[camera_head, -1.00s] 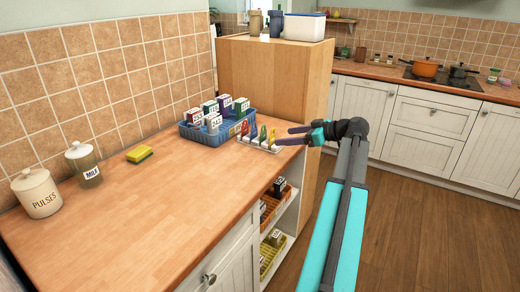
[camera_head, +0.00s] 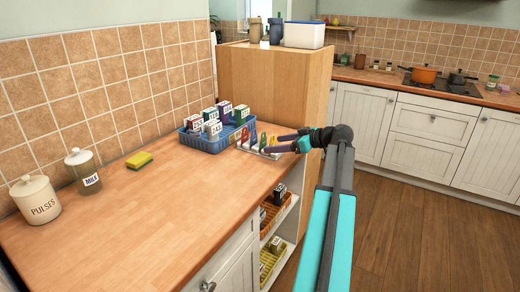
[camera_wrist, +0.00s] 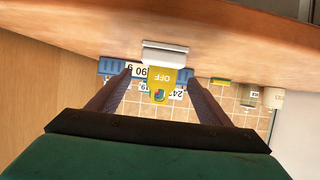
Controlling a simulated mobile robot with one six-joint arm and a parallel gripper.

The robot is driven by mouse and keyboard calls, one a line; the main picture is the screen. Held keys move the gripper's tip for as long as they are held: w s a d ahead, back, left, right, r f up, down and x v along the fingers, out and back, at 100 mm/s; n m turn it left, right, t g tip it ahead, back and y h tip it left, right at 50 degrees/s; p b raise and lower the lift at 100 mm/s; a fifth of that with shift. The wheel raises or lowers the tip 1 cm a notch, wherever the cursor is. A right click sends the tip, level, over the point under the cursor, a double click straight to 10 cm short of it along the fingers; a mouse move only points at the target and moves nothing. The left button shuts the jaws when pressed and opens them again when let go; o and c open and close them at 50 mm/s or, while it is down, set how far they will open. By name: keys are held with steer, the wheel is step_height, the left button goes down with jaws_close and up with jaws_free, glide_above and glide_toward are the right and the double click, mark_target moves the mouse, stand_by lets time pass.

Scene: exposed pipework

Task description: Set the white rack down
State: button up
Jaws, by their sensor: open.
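The white rack (camera_head: 258,152) stands upright on the wooden counter near its right edge, with several coloured tags standing in it. In the wrist view the rack (camera_wrist: 165,54) shows upside down against the counter, with a yellow tag (camera_wrist: 157,77) marked OFF in front. My gripper (camera_head: 277,144) is open at the right end of the rack. In the wrist view my gripper (camera_wrist: 160,78) has one finger on each side of the yellow tag, with gaps visible. Contact with the rack cannot be made out.
A blue crate (camera_head: 197,147) of labelled boxes stands just behind the rack. A tall wooden cabinet (camera_head: 262,85) rises beyond. A yellow sponge (camera_head: 139,160), a milk jar (camera_head: 83,172) and a pulses jar (camera_head: 36,199) stand left. The front counter is clear. Open shelves lie below.

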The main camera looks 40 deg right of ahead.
mark_target(264, 145)
steer(key=shift+x, duration=1.85)
steer(key=shift+w, duration=0.1)
steer(key=shift+p+x, duration=0.55)
steer(key=shift+x, duration=1.95)
steer(key=c, duration=1.5)
steer(key=shift+r, duration=0.2)
